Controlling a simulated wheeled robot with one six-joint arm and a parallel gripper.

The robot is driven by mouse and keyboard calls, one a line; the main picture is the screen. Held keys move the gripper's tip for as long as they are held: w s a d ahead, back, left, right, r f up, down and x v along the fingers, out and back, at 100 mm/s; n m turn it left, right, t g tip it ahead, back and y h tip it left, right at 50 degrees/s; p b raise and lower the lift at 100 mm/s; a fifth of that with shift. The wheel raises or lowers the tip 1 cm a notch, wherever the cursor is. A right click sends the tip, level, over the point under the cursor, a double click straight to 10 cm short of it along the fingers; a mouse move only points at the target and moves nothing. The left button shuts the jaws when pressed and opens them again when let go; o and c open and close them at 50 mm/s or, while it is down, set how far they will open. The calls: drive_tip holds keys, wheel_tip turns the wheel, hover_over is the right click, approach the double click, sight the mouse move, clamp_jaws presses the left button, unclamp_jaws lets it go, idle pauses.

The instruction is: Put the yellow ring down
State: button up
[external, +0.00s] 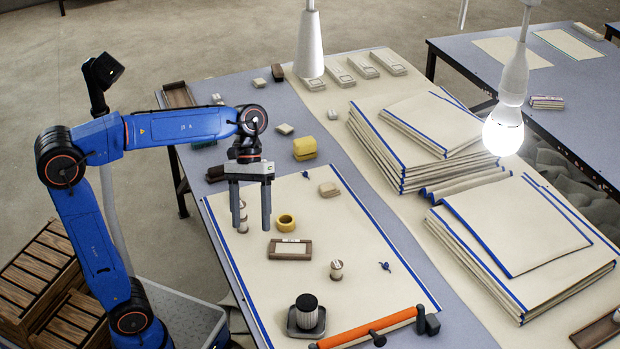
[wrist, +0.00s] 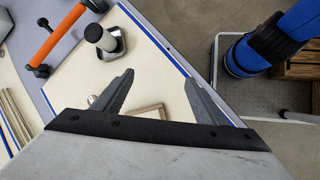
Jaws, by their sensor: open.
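The yellow ring (external: 287,223) lies flat on the cream cloth (external: 345,226) with blue edges, right of my gripper in the external view. My gripper (external: 252,228) points down with its two fingers apart and nothing between them. It is apart from the ring in the picture; its exact height over the cloth is hard to tell. In the wrist view the open fingers (wrist: 160,76) show with bare cloth between their tips. I cannot make out the ring in that view.
A framed wooden piece (external: 290,249), a spool (external: 336,268), a black-topped holder (external: 307,312) and an orange-handled bar (external: 367,327) are on or by the cloth. Another spool is partly behind a finger. Stacks of folded cloth (external: 515,250) fill the right side. Lamps hang above.

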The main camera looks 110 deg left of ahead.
drive_tip(key=s+a+f+n+t+h, duration=0.1)
drive_tip(key=s+a+n+t, duration=0.3)
drive_tip(key=a, duration=1)
drive_tip(key=s+a+f+n+t+h, duration=0.15)
drive_tip(key=s+a+n, duration=0.45)
drive_tip(key=a, duration=0.8)
approach(289, 226)
drive_tip(key=shift+w+d+f+t, duration=0.2)
drive_tip(key=shift+d+f+t, duration=0.05)
drive_tip(key=shift+d+f, duration=0.7)
drive_tip(key=shift+w+a+x, duration=0.1)
drive_tip(key=shift+a+x, duration=0.05)
drive_tip(key=shift+x, duration=0.7)
drive_tip(key=shift+w+a+x, duration=0.1)
drive_tip(key=shift+x, duration=0.8)
drive_tip(key=shift+w+a+x, duration=0.1)
drive_tip(key=shift+a+x, duration=0.05)
drive_tip(key=shift+x, duration=0.7)
drive_tip(key=shift+s+f, duration=0.1)
drive_tip(key=shift+f, duration=0.05)
drive_tip(key=c, duration=1.2)
wheel_tip(289, 226, up, 18)
